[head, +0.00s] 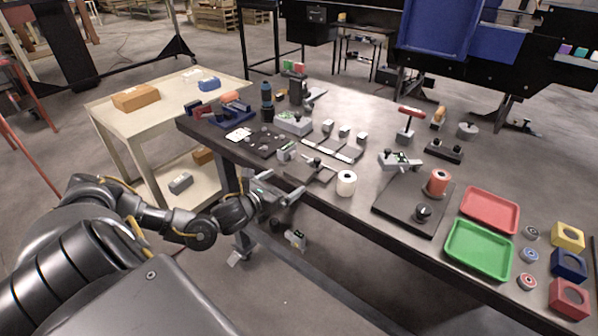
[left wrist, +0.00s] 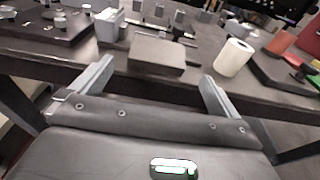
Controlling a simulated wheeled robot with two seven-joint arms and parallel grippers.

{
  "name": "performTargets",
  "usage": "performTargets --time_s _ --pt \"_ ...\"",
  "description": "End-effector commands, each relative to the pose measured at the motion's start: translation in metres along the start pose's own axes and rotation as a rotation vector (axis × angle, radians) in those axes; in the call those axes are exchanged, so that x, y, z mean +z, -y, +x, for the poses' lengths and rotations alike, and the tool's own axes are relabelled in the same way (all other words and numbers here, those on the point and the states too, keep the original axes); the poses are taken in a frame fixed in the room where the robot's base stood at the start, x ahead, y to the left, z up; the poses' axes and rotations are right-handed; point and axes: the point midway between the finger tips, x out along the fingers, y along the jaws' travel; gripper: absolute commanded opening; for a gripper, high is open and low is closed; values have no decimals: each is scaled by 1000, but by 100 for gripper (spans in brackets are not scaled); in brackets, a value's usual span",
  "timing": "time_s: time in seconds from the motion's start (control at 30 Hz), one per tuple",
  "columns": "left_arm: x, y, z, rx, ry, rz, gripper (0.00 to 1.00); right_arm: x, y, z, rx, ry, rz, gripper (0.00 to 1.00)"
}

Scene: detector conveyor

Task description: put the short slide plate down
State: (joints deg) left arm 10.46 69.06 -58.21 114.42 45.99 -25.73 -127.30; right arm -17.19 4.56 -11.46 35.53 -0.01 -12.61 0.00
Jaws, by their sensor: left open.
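A short, flat dark plate, likely the short slide plate (head: 308,173), lies on the workbench (head: 370,115) near its front edge. In the left wrist view the plate (left wrist: 158,54) lies flat on the bench top, beyond and between my fingertips. My left gripper (head: 288,188) is open and empty, just in front of the bench edge. Its two fingers are spread wide in the left wrist view (left wrist: 157,76), with a visible gap to the plate. My right gripper is not in view.
Longer plates with small blocks (head: 335,147) lie behind. A dark board (head: 409,207) and a green tray (head: 478,250) are further right. A cream cart (head: 160,110) stands left.

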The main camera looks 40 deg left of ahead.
Motion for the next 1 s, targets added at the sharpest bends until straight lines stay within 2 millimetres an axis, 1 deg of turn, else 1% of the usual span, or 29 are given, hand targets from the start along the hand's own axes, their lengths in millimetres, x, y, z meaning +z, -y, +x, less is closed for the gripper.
performTargets --time_s 0.03,0.13,0.37,0.57,0.7,0.8,1.0 --pt "2 0 7 1 2 1 100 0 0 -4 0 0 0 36" --pt "1 0 17 0 0 -1 100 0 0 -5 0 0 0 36" --pt "0 0 23 0 -1 -1 100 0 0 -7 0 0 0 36" --pt "4 -3 50 1 0 0 100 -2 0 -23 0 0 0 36" --pt "1 -3 67 0 0 -1 100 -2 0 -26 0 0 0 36" --pt "0 -3 72 0 0 -2 100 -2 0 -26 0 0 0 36" --pt "-1 -3 73 -1 -1 -2 100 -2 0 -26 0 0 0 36"
